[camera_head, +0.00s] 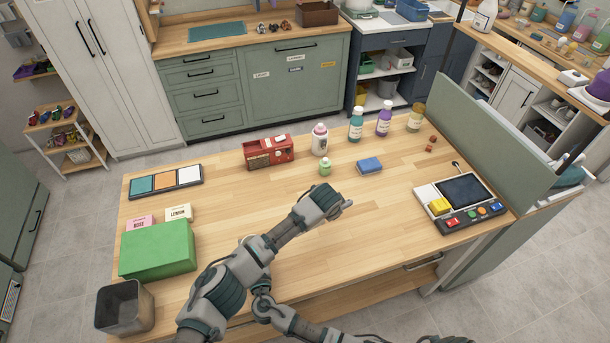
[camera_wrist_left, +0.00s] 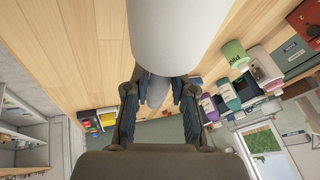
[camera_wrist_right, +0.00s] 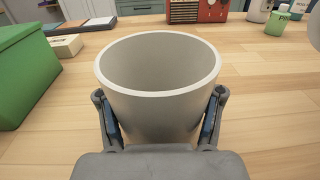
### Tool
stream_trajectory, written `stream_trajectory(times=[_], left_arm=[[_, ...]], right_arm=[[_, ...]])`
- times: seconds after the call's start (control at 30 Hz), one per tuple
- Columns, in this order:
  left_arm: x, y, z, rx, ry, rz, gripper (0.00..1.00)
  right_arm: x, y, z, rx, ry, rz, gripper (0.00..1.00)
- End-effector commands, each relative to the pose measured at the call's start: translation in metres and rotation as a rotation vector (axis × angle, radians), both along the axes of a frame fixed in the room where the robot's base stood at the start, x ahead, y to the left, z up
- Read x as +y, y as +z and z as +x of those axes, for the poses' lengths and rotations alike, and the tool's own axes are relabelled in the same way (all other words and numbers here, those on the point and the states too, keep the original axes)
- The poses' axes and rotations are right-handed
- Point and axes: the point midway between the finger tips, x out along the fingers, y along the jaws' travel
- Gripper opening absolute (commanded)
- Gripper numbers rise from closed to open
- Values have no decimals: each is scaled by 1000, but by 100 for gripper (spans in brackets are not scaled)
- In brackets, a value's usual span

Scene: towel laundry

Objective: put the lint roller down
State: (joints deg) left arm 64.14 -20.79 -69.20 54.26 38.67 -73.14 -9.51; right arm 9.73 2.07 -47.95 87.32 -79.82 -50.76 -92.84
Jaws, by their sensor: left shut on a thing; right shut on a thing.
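In the left wrist view my left gripper (camera_wrist_left: 159,91) is shut on a pale grey-white cylinder (camera_wrist_left: 178,30), which appears to be the lint roller. Its narrower grey part lies between the fingers. In the head view my left gripper (camera_head: 343,204) is over the middle of the wooden table (camera_head: 385,235); the roller is not clearly visible there. In the right wrist view my right gripper (camera_wrist_right: 160,98) is shut on a round grey cup (camera_wrist_right: 155,112) with a pale rim, open at the top and apparently empty. In the head view my arms largely hide this cup.
A green box (camera_head: 157,249) and metal bin (camera_head: 124,307) occupy the table's left. A red radio (camera_head: 268,152), several bottles (camera_head: 356,124) and a blue sponge (camera_head: 369,166) stand farther back. A button console (camera_head: 461,203) sits right. The table's centre-right is clear.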

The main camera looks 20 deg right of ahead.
Motion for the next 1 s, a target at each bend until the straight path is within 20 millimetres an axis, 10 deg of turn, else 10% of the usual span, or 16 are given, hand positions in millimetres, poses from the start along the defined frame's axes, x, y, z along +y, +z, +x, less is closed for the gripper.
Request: stream_trajectory(times=[0.37, 1.0], left_arm=[[0, 3, 0, 0, 0, 1, 0], [0, -89, 0, 2, 2, 0, 0]], right_arm=[[0, 0, 0, 0, 0, 0, 27], [0, 0, 0, 0, 0, 0, 27]])
